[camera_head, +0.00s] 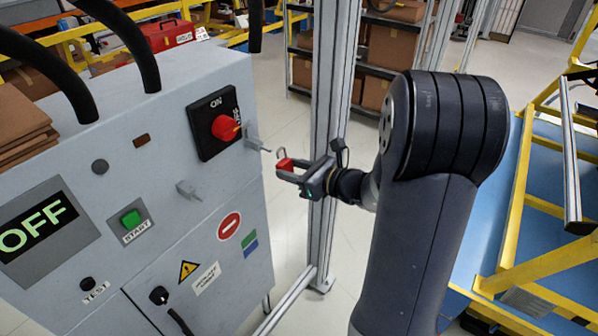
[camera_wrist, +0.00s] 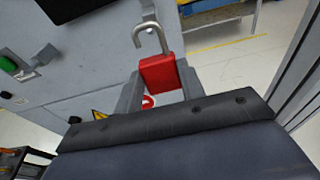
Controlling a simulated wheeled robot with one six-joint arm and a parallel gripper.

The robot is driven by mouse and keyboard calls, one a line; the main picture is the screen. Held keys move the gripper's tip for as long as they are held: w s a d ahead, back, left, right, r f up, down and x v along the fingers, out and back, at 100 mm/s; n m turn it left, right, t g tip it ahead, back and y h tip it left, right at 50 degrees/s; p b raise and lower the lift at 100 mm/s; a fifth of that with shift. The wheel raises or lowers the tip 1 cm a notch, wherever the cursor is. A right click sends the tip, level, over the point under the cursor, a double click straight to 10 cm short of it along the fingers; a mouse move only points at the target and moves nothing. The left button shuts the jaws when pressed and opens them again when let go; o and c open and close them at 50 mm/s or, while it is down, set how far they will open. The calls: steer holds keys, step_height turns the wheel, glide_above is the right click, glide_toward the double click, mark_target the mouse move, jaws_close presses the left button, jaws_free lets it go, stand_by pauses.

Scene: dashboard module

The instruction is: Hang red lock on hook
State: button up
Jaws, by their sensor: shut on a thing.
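The red lock (camera_head: 285,164) is held between the fingers of my gripper (camera_head: 290,171), to the right of the grey control cabinet. In the wrist view, the lock's red body (camera_wrist: 158,74) sits between the fingertips, with its silver shackle (camera_wrist: 151,26) upward. The shackle looks open, its left leg ending above the body. A small metal hook (camera_head: 257,144) sticks out of the cabinet beside the red rotary switch (camera_head: 226,127). The lock is apart from this hook, to its right and slightly lower in the picture. A second metal bracket (camera_head: 188,190) is lower left on the cabinet.
The cabinet (camera_head: 200,225) fills the left, with an OFF display (camera_head: 38,229) and a green start button (camera_head: 131,218). A metal upright post (camera_head: 331,110) stands just behind my gripper. Yellow framing (camera_head: 517,195) is at right. Open floor shows between cabinet and post.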

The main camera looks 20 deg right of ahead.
mark_target(278, 166)
steer(key=shift+r+x, duration=0.15)
steer(key=shift+x, duration=0.75)
steer(key=shift+r+x, duration=0.1)
steer(key=shift+x, duration=0.8)
steer(key=shift+w+a+f+b, duration=0.4)
steer(key=shift+w+f+b, duration=0.15)
steer(key=shift+b, duration=0.25)
steer(key=o, duration=1.2)
steer(key=b+v, duration=0.1)
steer(key=v, duration=1)
steer(key=shift+a+r, duration=0.1)
